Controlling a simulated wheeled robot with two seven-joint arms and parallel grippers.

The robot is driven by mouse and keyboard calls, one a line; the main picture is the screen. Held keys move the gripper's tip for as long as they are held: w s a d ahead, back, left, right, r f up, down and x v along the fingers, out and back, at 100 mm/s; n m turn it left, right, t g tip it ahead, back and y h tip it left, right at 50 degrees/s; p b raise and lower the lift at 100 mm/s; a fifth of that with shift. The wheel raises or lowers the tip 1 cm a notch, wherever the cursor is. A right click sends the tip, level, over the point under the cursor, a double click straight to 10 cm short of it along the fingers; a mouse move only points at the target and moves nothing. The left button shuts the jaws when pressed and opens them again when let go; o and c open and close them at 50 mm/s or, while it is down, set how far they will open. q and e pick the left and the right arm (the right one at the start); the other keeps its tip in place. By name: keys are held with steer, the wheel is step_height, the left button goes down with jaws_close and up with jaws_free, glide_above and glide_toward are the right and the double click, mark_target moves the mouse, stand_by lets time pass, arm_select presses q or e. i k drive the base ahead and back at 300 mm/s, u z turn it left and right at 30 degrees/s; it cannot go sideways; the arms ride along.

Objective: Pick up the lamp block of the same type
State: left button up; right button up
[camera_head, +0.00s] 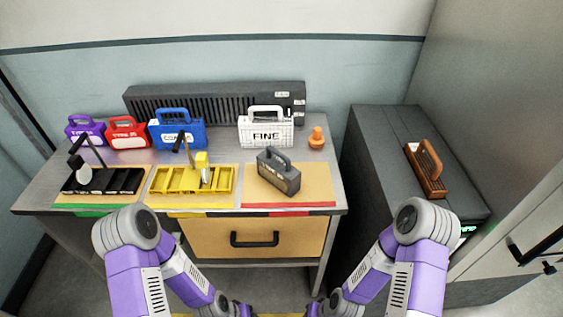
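Several handled blocks are in the head view; I cannot tell which one is the lamp block. A purple block (85,131), a red block (127,133), a blue block (177,134) and a white block marked FINE (266,131) stand along the back of the table. A dark grey block (279,177) stands on the right orange mat (312,184). A brown block (426,170) sits on the dark cabinet at the right. My two purple and grey arms fold down to the bottom edge. Neither gripper's fingers show, and no block is seen held.
An orange knob-shaped object (317,138) stands at the back right. A gap separates the table from the cabinet (376,145).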

mark_target(134, 135)
steer(key=k, duration=1.2)
steer(key=u, duration=0.8)
steer(key=i, duration=1.15)
steer(key=u, duration=0.2)
